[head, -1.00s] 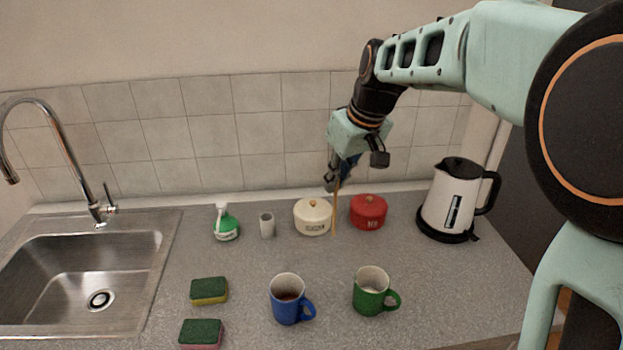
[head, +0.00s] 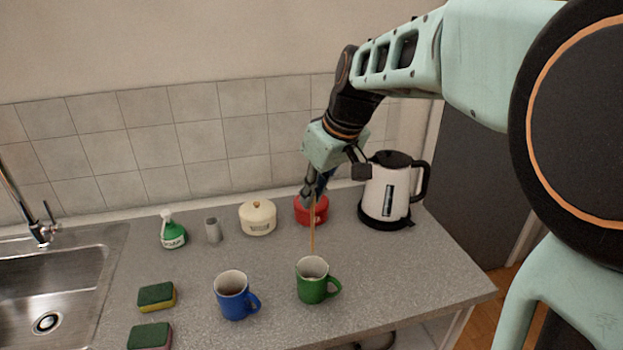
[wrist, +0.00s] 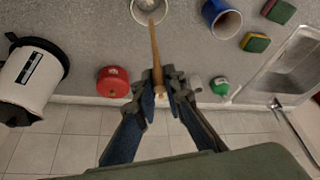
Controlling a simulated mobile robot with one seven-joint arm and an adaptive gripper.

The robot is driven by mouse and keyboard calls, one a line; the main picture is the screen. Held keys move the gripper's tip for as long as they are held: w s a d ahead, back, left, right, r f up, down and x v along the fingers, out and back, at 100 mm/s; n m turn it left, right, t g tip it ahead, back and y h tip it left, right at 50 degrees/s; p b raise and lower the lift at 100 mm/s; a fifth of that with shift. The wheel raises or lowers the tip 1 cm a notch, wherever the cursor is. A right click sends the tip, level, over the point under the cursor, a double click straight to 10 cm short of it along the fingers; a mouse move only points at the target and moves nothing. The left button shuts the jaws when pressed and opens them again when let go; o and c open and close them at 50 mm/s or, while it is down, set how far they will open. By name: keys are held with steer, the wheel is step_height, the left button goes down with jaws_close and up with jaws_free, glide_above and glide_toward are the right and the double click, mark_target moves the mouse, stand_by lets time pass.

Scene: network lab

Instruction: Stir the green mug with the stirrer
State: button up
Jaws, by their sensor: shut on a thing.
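My gripper (head: 313,192) is shut on the thin wooden stirrer (head: 313,232), which hangs down nearly upright. The green mug (head: 310,286) stands upright on the counter, its handle to the right. The stirrer's lower end shows at the far edge of the mug's rim in the head view; I cannot tell whether it is inside. In the wrist view, my gripper (wrist: 162,84) holds the stirrer (wrist: 155,50), and its tip overlaps the rim of the green mug (wrist: 150,21), which is cut off by the top edge.
A blue mug (head: 234,298) stands left of the green one. Behind are a red pot (head: 318,211), a cream pot (head: 258,219), a grey cup (head: 213,231), a green bottle (head: 173,234) and a kettle (head: 384,190). Two sponges (head: 157,297) lie left, near the sink (head: 75,265).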

mark_target(312, 245)
steer(key=shift+f+b, duration=5.25)
steer(key=shift+f, duration=1.6)
steer(key=shift+a, duration=0.2)
